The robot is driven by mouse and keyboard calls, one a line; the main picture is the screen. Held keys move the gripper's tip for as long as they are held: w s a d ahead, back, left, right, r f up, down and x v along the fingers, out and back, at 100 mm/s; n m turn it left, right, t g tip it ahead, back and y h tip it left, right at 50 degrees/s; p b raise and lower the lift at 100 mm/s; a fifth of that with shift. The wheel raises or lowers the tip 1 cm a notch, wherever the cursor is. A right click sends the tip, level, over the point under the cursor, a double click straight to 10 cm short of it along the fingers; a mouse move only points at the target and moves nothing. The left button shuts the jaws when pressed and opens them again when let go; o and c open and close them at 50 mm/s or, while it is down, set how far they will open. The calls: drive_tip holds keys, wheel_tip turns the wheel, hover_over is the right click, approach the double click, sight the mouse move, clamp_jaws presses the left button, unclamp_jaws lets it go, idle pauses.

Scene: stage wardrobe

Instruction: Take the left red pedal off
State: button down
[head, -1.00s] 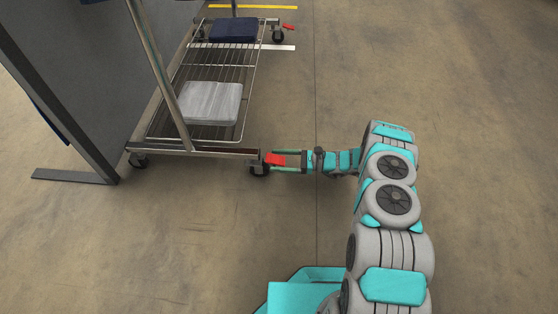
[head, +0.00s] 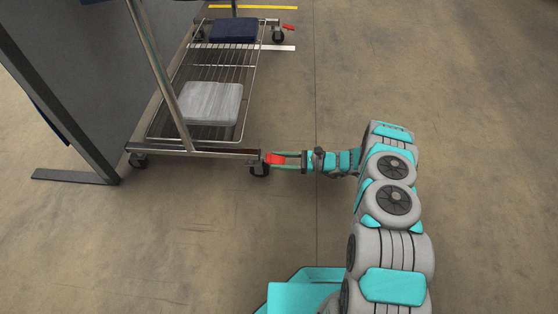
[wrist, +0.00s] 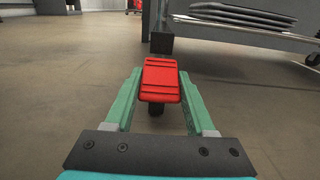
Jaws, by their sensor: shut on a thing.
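The red pedal (head: 274,159) sits at the near corner caster (head: 259,170) of a wheeled metal rack (head: 200,151). In the wrist view the pedal (wrist: 161,80) is ribbed and lies between the two green fingers of my gripper (wrist: 158,84). My gripper (head: 276,160) reaches it from the right, low over the floor, and is shut on its sides. The pedal is still at the caster; its join is hidden. A second red pedal (head: 289,27) is on the far caster (head: 278,37).
The rack's lower shelf holds a grey folded item (head: 210,103) and a dark blue one (head: 233,30). A grey panel (head: 80,70) with a floor foot (head: 73,176) stands left. The floor (head: 480,100) to the right is clear.

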drive_tip(key=shift+r, duration=0.1)
drive_tip(key=shift+r+h, duration=0.15)
drive_tip(key=shift+h, duration=0.35)
drive_tip(key=shift+a+r+h+p, duration=0.15)
drive_tip(key=shift+h+p, duration=0.4)
drive_tip(key=shift+h, duration=0.35)
drive_tip(key=shift+h+p, duration=0.55)
drive_tip(key=shift+h, duration=1.05)
drive_tip(key=shift+c, duration=1.2)
unclamp_jaws()
